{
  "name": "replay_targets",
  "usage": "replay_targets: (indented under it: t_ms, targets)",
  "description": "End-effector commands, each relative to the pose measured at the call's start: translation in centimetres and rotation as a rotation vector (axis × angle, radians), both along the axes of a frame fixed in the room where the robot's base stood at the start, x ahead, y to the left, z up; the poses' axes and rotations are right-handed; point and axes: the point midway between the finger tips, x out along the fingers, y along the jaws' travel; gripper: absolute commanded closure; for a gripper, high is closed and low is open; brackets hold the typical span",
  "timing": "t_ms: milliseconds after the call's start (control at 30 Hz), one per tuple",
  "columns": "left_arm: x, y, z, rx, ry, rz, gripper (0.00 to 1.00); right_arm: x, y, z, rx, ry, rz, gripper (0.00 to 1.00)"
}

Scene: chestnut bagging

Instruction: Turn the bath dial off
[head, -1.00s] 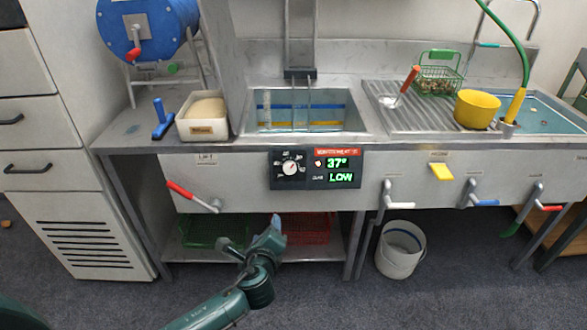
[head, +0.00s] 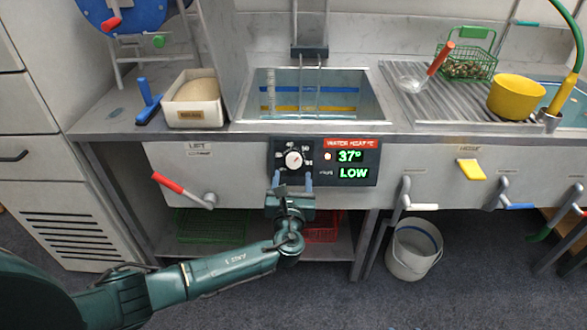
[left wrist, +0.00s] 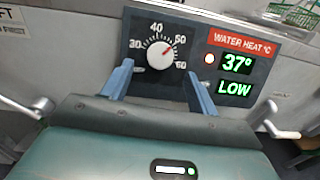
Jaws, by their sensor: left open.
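The bath dial (head: 294,160) is a round white knob on a dark panel (head: 318,176) at the front of the sink unit. In the left wrist view the dial (left wrist: 161,54) has temperature marks around it and a red pointer mark toward the upper right. The display (head: 351,164) reads 37° and LOW, with a lit lamp beside it. My left gripper (head: 292,182) is open and empty just below and in front of the dial. In the left wrist view its fingers (left wrist: 158,80) spread on either side below the dial, apart from it. My right gripper is not in view.
The water bath (head: 312,96) sits above the panel. A red-handled lever (head: 182,190) projects at the left, and a white-handled lever (head: 410,195) at the right. A white bucket (head: 413,250) stands on the floor. A red crate (head: 322,229) lies on the lower shelf.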

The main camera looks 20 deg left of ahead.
Motion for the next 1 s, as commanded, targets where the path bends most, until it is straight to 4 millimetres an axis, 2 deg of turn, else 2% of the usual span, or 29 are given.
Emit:
replay_targets:
  t_ms: [100,300,667,1000]
  targets:
    - [2.3,0.6,-0.1,0.001,-0.001,0.002,0.41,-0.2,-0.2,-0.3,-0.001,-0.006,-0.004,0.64]
    - [4.4,1.1,-0.1,0.000,0.000,0.001,0.41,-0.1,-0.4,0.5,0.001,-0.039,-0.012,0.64]
    - [5.0,1.2,0.0,-0.002,0.000,0.000,0.41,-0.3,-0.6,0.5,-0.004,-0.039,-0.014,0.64]
    - [4.9,1.2,0.0,-0.001,0.001,0.000,0.67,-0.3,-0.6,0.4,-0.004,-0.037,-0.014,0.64]
